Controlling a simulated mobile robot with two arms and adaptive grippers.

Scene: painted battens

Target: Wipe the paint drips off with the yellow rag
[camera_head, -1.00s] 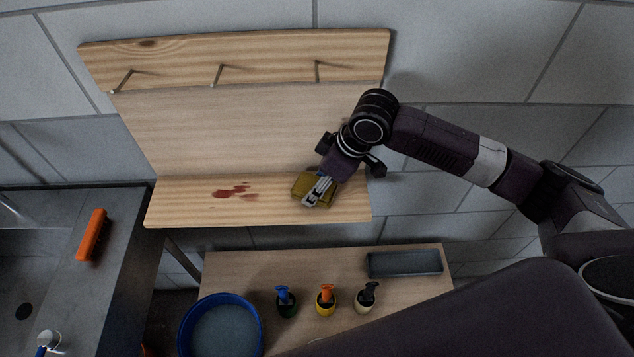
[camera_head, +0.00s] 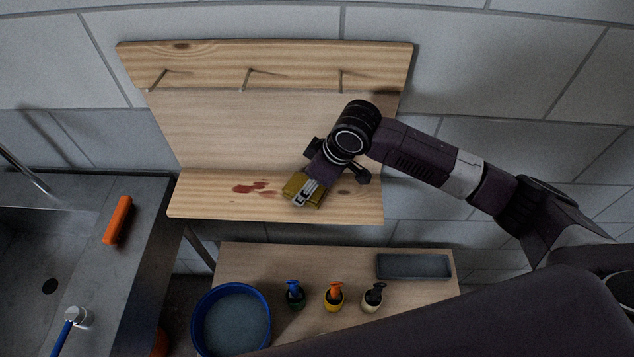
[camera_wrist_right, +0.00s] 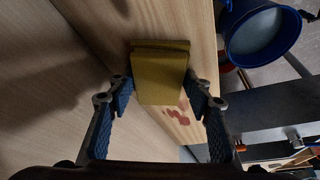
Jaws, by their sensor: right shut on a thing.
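Red-brown paint drips (camera_head: 256,187) lie on the wooden ledge (camera_head: 215,205) below the pegged board; they also show in the right wrist view (camera_wrist_right: 178,113), partly behind the rag. The yellow rag (camera_head: 296,183) is just right of the drips, over the ledge. My right gripper (camera_head: 305,195) is shut on the rag, which shows folded between the fingers in the right wrist view (camera_wrist_right: 160,75). I cannot tell whether the rag presses on the wood. My left gripper is not in view.
Below the ledge, a table (camera_head: 240,262) carries a blue basin (camera_head: 269,322), several small handled pots (camera_head: 334,299) and a grey tray (camera_head: 413,277). At left stands a grey sink counter (camera_head: 90,262) with an orange block (camera_head: 117,220) and a blue-handled tool (camera_head: 64,335). Three pegs (camera_head: 247,78) stick out above.

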